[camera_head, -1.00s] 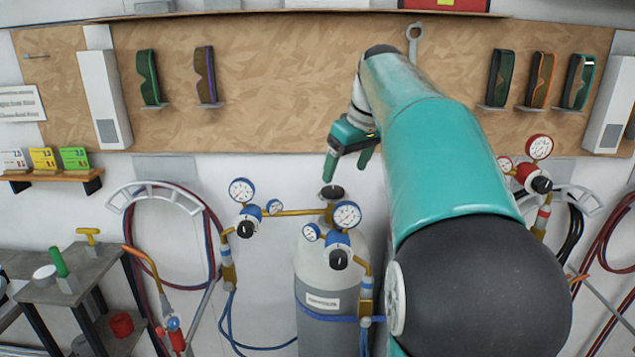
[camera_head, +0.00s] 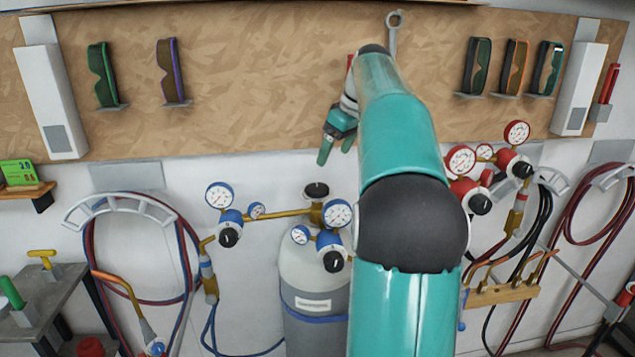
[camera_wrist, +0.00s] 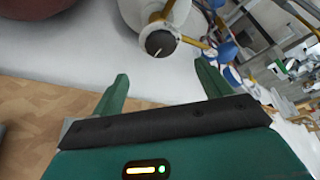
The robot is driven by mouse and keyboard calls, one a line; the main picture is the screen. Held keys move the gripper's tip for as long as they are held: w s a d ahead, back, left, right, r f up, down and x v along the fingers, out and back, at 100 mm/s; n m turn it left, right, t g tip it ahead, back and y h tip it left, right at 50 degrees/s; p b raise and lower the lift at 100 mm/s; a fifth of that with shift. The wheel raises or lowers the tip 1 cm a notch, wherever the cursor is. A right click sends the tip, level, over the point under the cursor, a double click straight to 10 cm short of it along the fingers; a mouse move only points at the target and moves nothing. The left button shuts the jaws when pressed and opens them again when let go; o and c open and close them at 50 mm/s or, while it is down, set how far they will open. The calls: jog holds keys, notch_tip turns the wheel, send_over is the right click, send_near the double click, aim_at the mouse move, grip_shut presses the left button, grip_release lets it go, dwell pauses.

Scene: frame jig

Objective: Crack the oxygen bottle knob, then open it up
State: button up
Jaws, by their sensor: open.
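The oxygen bottle (camera_head: 314,270) is a grey and white cylinder with a blue band, standing against the white wall. Its dark round knob (camera_head: 316,190) sits on top of the brass valve; it also shows in the wrist view (camera_wrist: 160,43), with a light line on it. My gripper (camera_head: 335,155) is open and empty, above the knob and slightly right of it in the head view. In the wrist view its two green fingers (camera_wrist: 163,82) point toward the bottle top. The knob lies beyond the fingertips, between their lines, and is not touched.
Blue-rimmed gauges with regulators (camera_head: 230,215) flank the valve on a brass pipe (camera_head: 285,213). Red regulators (camera_head: 478,190) hang at right. A grey stand (camera_head: 50,305) is at left. Glasses (camera_head: 172,72) hang on the wooden board (camera_head: 260,60) behind. Hoses (camera_head: 185,240) loop on the wall.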

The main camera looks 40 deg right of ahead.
aim_at(318, 187)
jog(key=x, duration=1)
jog(key=shift+w+f, duration=0.1)
jog(key=shift+f, duration=0.1)
jog(key=shift+w+a+f, duration=0.1)
jog(key=shift+w+f, duration=0.15)
jog(key=shift+f, duration=0.05)
jog(key=shift+s, duration=0.15)
jog(key=c, duration=1)
